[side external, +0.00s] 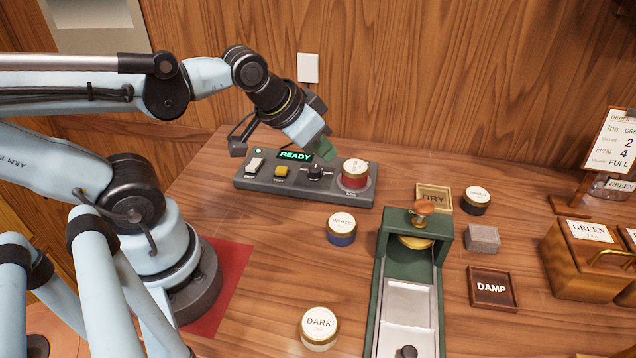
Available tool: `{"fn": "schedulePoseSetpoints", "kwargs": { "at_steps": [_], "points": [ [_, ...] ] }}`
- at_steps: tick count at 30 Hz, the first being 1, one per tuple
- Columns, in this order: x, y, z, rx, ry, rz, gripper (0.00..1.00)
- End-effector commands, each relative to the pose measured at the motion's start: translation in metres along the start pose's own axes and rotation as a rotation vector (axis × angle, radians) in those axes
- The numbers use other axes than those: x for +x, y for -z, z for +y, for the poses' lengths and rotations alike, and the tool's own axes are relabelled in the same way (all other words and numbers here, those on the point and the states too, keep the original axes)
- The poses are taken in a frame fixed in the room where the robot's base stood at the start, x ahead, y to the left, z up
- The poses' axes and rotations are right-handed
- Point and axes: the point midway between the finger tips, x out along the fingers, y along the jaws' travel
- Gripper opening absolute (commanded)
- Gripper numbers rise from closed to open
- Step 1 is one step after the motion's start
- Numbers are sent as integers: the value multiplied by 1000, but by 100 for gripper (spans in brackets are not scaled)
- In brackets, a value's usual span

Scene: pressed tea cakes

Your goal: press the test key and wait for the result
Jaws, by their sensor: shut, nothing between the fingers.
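The grey control panel (262,186) lies at the back of the table. Its display (295,156) reads READY in green, and a small green light glows at its left end. The yellow test key (281,171) sits below the display, between a white switch (256,165) marked OFF and a black knob (315,172). My gripper (328,152) is shut and empty, with green fingertips. In the picture it is above and right of the test key, over the knob and the display's right end. I cannot tell its exact height above the panel.
A red tin (354,174) stands on the panel's right end. A blue WHITE tin (341,229), a DARK tin (319,328) and a green press (447,233) stand in front. DRY (448,207) and DAMP (512,303) trays lie right. The table left of the blue tin is clear.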

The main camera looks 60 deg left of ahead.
Motion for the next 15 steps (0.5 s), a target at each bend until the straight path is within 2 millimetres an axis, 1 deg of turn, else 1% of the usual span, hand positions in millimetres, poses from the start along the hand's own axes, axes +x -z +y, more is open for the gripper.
{"fn": "schedulePoseSetpoints", "kwargs": {
  "at_steps": [10,13,15],
  "points": [
    [0,0,-1,-4,0,-1,0],
    [1,-1,-6,-30,1,-6,0],
    [1,-2,-13,-70,-1,-11,0]
  ]
}}
